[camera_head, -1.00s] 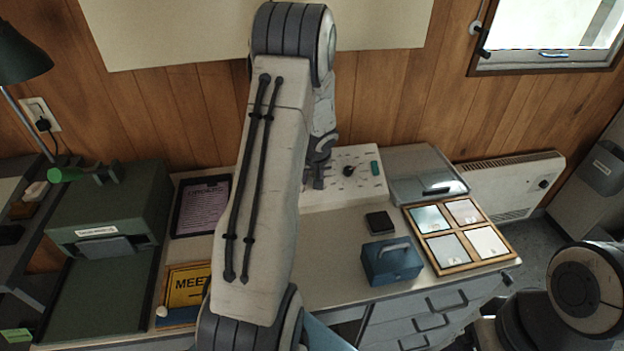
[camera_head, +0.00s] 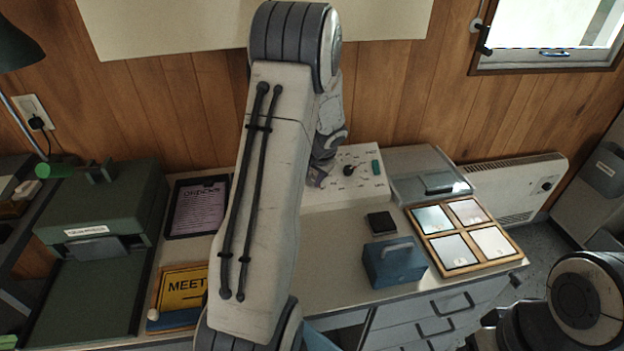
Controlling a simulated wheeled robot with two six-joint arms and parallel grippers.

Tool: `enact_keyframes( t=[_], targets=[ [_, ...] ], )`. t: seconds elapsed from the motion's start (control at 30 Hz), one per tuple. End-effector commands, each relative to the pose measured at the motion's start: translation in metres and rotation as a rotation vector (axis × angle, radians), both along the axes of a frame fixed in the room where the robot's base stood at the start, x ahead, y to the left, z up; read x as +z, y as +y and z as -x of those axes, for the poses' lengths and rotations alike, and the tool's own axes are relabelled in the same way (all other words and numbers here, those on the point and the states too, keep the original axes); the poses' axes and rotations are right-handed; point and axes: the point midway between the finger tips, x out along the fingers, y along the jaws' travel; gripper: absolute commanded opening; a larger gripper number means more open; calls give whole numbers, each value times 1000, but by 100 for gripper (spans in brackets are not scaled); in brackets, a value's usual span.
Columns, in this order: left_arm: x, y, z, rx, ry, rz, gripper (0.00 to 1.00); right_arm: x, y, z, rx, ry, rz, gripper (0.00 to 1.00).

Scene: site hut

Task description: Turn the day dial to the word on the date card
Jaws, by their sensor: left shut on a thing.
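A pale panel (camera_head: 372,181) with small marks stands on the desk against the wall. It bears a black knob (camera_head: 349,170) ringed by marks and a green part (camera_head: 376,167) at its right edge. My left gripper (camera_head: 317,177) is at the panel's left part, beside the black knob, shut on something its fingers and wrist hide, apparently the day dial. I cannot read any word on the dial. I cannot pick out a date card. My right gripper is not in view.
A clipboard with a purple sheet (camera_head: 198,207), a yellow sign (camera_head: 184,289) and a green machine (camera_head: 112,208) are at left. A black box (camera_head: 381,223), blue box (camera_head: 394,264), clear-lidded case (camera_head: 430,171) and wooden frame (camera_head: 461,236) of pale tiles are at right.

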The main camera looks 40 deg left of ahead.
Motion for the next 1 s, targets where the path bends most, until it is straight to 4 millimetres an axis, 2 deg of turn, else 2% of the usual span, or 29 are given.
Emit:
enact_keyframes(
  t=[0.57,0.6,0.67,1.0],
  targets=[
    [0,-1,0,-34,13,-12,0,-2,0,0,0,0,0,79],
    [0,-1,0,-34,12,-12,45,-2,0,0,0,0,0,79],
    [0,-1,0,-33,12,-12,67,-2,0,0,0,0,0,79],
    [2,0,0,-31,12,-11,67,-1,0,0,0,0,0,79]
  ],
)
